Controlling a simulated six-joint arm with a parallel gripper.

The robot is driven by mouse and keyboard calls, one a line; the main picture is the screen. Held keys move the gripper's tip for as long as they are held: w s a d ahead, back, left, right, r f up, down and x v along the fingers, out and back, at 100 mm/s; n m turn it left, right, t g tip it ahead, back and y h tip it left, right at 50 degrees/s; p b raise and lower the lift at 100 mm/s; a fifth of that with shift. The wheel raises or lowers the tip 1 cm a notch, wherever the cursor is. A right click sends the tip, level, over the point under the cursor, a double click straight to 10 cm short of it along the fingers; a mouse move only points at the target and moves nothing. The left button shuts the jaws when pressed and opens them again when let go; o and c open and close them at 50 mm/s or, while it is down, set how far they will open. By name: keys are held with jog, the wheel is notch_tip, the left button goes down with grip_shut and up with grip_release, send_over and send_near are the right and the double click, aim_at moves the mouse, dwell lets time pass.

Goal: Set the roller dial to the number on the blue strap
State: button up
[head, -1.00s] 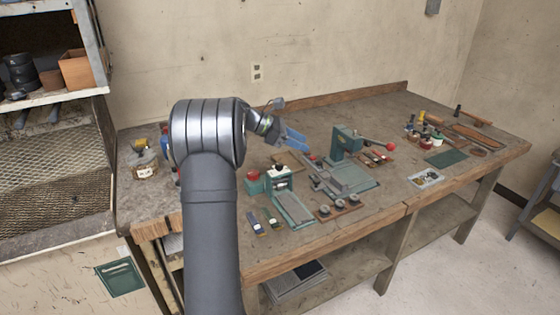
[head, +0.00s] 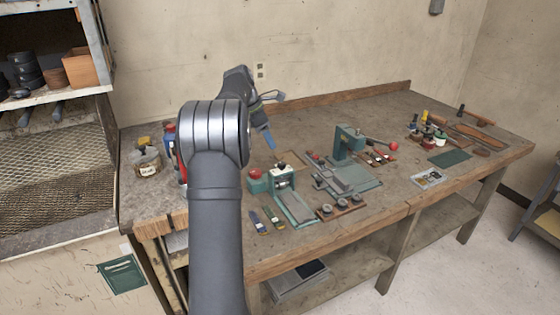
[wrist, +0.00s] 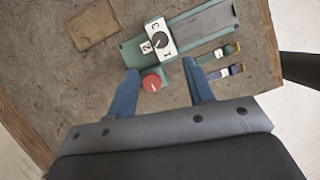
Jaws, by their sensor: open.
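The roller dial (wrist: 160,40) is a black knob on a white plate marked 1, 2 and 3, on the green roller machine (wrist: 205,30); its setting is too small to tell. In the head view the dial (head: 281,170) stands at the machine's back end. A red knob (wrist: 152,83) on a green block sits beside it. The blue strap (wrist: 224,72) lies next to a green strap (wrist: 217,54); the blue strap's number is unreadable. My gripper (wrist: 163,72) is open and empty, its blue fingers above the bench either side of the red knob in the wrist view.
A green press (head: 347,145) with a red-ended lever stands right of the roller machine. A wooden block with several round pieces (head: 340,207) lies in front. A flat brown piece (wrist: 95,25) lies behind. Jars (head: 146,163) stand at the bench's left end.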

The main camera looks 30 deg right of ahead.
aim_at(282, 163)
jog(key=x, duration=1)
jog(key=shift+d+f, duration=0.15)
jog(key=shift+f, duration=0.15)
jog(key=c, duration=1)
